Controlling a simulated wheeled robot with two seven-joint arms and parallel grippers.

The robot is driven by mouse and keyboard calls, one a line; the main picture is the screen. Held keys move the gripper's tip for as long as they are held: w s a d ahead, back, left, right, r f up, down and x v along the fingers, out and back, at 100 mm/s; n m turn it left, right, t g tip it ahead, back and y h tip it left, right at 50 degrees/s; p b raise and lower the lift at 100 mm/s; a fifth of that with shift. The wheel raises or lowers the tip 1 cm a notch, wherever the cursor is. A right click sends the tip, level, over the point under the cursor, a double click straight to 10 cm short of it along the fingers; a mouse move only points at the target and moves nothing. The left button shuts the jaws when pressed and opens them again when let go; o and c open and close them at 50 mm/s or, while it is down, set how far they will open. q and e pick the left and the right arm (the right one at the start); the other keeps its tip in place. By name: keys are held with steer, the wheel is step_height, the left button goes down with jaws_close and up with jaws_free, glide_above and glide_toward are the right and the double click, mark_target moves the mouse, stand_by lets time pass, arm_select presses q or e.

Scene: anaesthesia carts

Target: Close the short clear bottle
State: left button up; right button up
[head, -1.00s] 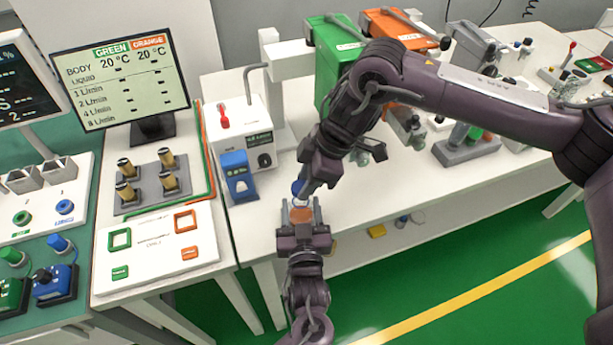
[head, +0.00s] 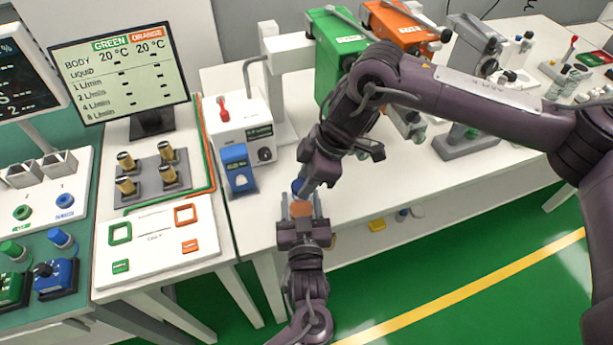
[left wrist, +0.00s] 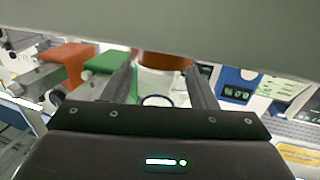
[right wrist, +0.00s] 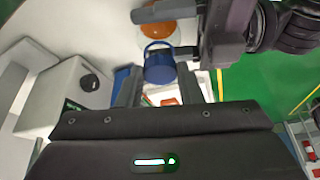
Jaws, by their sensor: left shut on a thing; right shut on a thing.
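The short clear bottle (head: 300,209) has orange contents and is held off the front edge of the white table. My left gripper (head: 301,212) is shut around it from below in the head view. The bottle also shows between the fingers in the left wrist view (left wrist: 160,80). My right gripper (head: 304,187) is shut on a blue cap (head: 297,187), just above the bottle's top. In the right wrist view the blue cap (right wrist: 160,66) sits between the fingertips, with the orange of the bottle (right wrist: 165,28) beyond it. I cannot tell whether cap and bottle touch.
A white device with a red lever (head: 238,125) and a blue unit (head: 238,168) stand left of the grippers. Green (head: 335,50) and orange (head: 398,28) machines stand behind my right arm. The white table's front (head: 400,190) is clear.

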steer(key=shift+f, duration=0.5)
steer(key=m, duration=0.1)
steer(key=m+t, duration=0.1)
steer(key=shift+s+f+m, duration=0.15)
steer(key=shift+s+m, duration=0.15)
steer(key=m, duration=0.1)
steer(key=m+t, duration=0.1)
steer(key=m, duration=0.1)
steer(key=shift+s+a+m+h, duration=0.15)
steer(key=shift+s+m+h, duration=0.05)
steer(key=shift+m+h, duration=0.1)
steer(key=m, duration=0.1)
steer(key=m+t+h, duration=0.1)
steer(key=m, duration=0.1)
steer(key=shift+s+a+m, duration=0.1)
steer(key=shift+a+m, duration=0.05)
steer(key=shift+m, duration=0.15)
steer(key=m, duration=0.2)
steer(key=m+t+h, duration=0.1)
steer(key=m, duration=0.1)
steer(key=shift+a+r+h, duration=0.2)
steer(key=shift+a+h, duration=0.1)
steer(key=shift+a, duration=0.05)
steer(key=shift+s+f+m+t+h, duration=0.1)
steer(key=shift+m+t+h, duration=0.2)
steer(key=shift+m, duration=0.9)
steer(key=shift+d, duration=0.1)
